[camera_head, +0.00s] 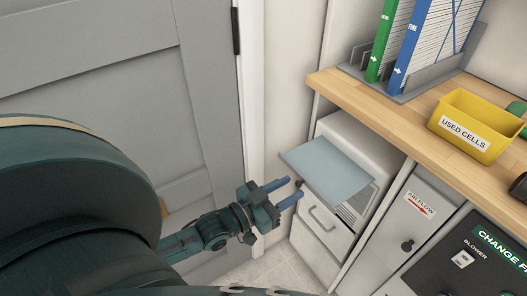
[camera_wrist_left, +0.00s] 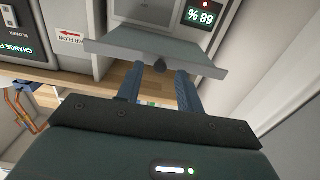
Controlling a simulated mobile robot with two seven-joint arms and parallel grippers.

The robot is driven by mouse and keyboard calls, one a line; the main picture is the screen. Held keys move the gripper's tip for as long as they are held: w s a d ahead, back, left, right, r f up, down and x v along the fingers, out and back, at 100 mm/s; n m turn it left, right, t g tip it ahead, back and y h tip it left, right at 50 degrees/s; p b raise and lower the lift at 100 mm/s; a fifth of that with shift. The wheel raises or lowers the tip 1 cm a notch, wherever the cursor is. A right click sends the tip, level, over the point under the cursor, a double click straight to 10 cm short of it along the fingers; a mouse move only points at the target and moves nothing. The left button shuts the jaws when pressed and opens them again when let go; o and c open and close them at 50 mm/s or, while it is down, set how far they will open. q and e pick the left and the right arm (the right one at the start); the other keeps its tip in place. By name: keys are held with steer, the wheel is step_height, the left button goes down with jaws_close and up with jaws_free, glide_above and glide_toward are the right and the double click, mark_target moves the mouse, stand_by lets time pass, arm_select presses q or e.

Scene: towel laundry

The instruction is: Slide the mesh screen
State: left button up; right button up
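A flat grey-blue panel, which looks like the mesh screen (camera_head: 328,170), sticks out from the front of a white cabinet unit under the counter. No mesh pattern can be made out. In the left wrist view the panel (camera_wrist_left: 115,48) spans the top, with a dark knob (camera_wrist_left: 160,66) on its front edge. My left gripper (camera_head: 292,188) is at the panel's near left edge, its two blue fingers apart. In the left wrist view the open fingers (camera_wrist_left: 158,76) stand on either side of the knob, with gaps showing. My right gripper is not in view.
A drawer front with a handle (camera_head: 322,218) is below the panel. A wooden counter (camera_head: 365,98) above holds binders (camera_head: 415,45) and a yellow bin (camera_head: 478,117). An AIR FLOW panel (camera_head: 412,215) is at right. A grey door (camera_head: 110,110) stands close at left.

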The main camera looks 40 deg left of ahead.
arm_select(q)
steer(key=p+v, duration=0.1)
steer(key=v, duration=1.1)
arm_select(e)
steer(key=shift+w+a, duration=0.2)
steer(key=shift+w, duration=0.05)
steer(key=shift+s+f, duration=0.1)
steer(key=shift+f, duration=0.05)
